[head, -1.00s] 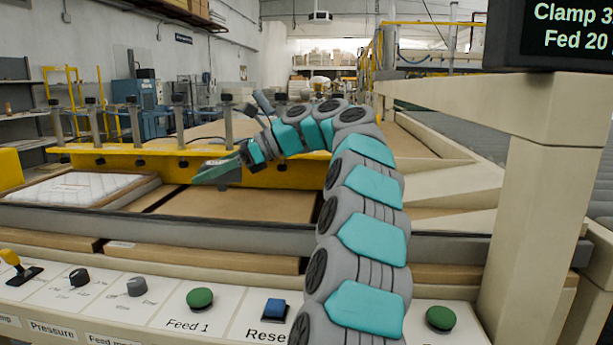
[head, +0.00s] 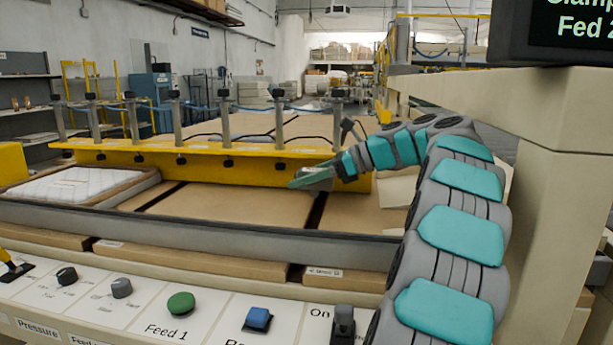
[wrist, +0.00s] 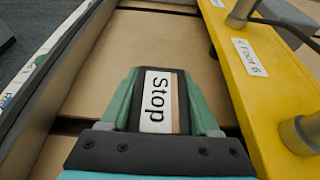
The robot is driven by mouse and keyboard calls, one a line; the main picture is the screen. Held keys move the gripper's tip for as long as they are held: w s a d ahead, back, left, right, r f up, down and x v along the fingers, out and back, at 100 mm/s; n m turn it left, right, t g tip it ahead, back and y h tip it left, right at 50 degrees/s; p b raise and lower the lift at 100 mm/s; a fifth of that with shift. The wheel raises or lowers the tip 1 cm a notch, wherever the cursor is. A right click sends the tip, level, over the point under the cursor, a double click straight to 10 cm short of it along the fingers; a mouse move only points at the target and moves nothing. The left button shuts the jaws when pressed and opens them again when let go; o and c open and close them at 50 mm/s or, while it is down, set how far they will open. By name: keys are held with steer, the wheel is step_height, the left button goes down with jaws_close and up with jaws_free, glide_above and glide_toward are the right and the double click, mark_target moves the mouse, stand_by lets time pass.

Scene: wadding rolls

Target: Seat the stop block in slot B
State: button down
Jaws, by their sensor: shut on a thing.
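The wrist view shows the block between the two green fingers of my gripper (wrist: 155,88). It is held over a brown panel, close to the yellow rail. In the head view the block is hard to make out. Dark gaps run between the brown panels: one gap (head: 317,209) lies below my gripper, another gap (head: 165,195) farther left. No slot letter is readable, so I cannot tell which is slot B.
The yellow rail (head: 215,163) with several grey posts runs behind the panels. The grey front rail (head: 190,229) borders them in front. White quilted wadding (head: 66,187) lies at the left. Buttons such as the green one (head: 181,303) line the front. A beige post (head: 560,160) stands at the right.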

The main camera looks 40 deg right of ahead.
mark_target(304, 213)
steer(key=shift+f, duration=0.45)
step_height(304, 213, down, 2)
steer(key=shift+b, duration=1.2)
steer(key=shift+f, duration=0.75)
steer(key=shift+p, duration=0.85)
steer(key=shift+f+p, duration=0.3)
steer(key=shift+f, duration=0.05)
steer(key=shift+f, duration=0.6)
stand_by(0.5)
steer(key=shift+c, duration=0.2)
jaws_free()
